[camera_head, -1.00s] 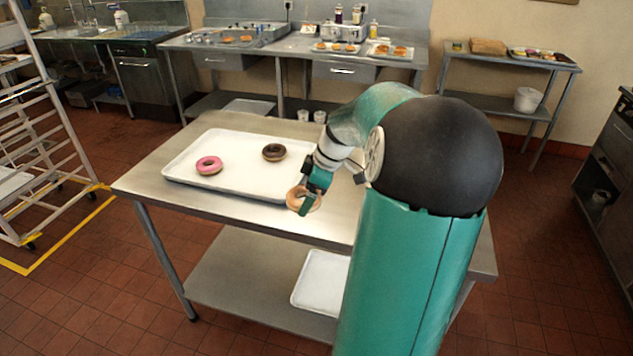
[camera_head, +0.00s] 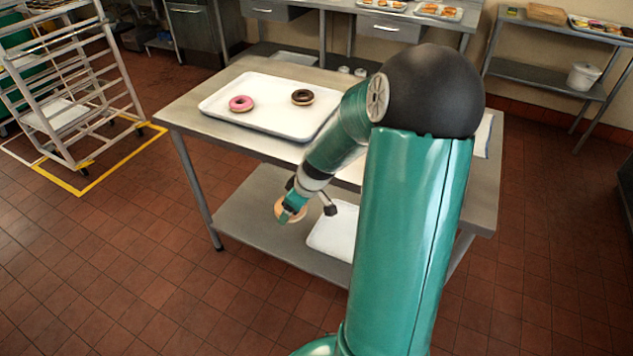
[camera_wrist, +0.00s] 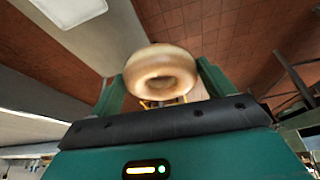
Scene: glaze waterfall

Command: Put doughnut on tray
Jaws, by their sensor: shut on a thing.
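A plain light-brown doughnut (camera_wrist: 160,73) is held between the two fingers of my gripper (camera_wrist: 158,88) in the wrist view. In the head view my gripper (camera_head: 291,207) and this doughnut (camera_head: 281,212) appear in front of the table's near side, lower in the picture than the tabletop. The white tray (camera_head: 290,125) lies on the steel table. On it are a pink-iced doughnut (camera_head: 241,103) at the left and a dark-iced doughnut (camera_head: 302,97) at the back. My gripper and its doughnut are apart from the tray.
The steel table (camera_head: 190,110) has a lower shelf (camera_head: 250,217) with another white tray (camera_head: 333,235) on it, partly hidden by my arm. A wheeled rack (camera_head: 75,95) stands at the left. Counters and a side table (camera_head: 545,80) stand behind. The floor at front left is clear.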

